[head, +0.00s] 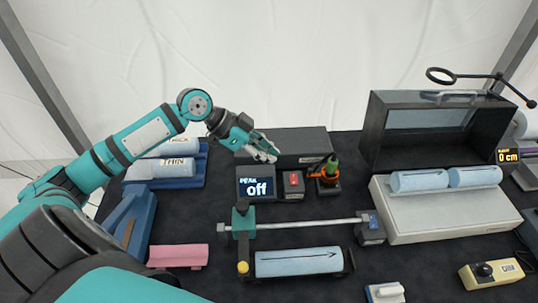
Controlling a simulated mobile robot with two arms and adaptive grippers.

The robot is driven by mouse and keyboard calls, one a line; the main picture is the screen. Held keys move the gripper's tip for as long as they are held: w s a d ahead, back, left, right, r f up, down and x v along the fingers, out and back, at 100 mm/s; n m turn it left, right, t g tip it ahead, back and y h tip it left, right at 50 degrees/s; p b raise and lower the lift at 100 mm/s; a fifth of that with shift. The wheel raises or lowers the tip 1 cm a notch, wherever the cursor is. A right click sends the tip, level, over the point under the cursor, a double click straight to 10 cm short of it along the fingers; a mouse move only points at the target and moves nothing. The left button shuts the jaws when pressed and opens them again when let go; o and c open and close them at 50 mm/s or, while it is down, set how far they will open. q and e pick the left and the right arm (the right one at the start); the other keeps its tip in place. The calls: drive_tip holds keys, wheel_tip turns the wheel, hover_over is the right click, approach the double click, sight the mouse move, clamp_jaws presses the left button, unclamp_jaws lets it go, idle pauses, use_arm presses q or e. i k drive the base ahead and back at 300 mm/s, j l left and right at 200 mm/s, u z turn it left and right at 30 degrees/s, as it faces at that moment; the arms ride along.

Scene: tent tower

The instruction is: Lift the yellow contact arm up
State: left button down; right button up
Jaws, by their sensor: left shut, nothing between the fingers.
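A yellow knob (243,267), which looks like the tip of the contact arm, sits at the front left of the bench device. It is below a teal carriage (243,222) on a metal rod (300,225). The knob is beside the left end of a light blue cylinder (298,262) marked with an arrow. My left gripper (270,156) is shut and empty. My right gripper is not in view.
A red switch box (293,183) and a small stand with orange and green parts (327,182) are behind the rod. A pink block (178,256) lies at left. A dark open-fronted case (376,150) stands at right, behind a white tray (440,225) carrying blue cylinders.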

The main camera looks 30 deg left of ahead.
sight(243, 254)
drive_tip(key=k+l, duration=1.55)
drive_tip(key=k, duration=0.15)
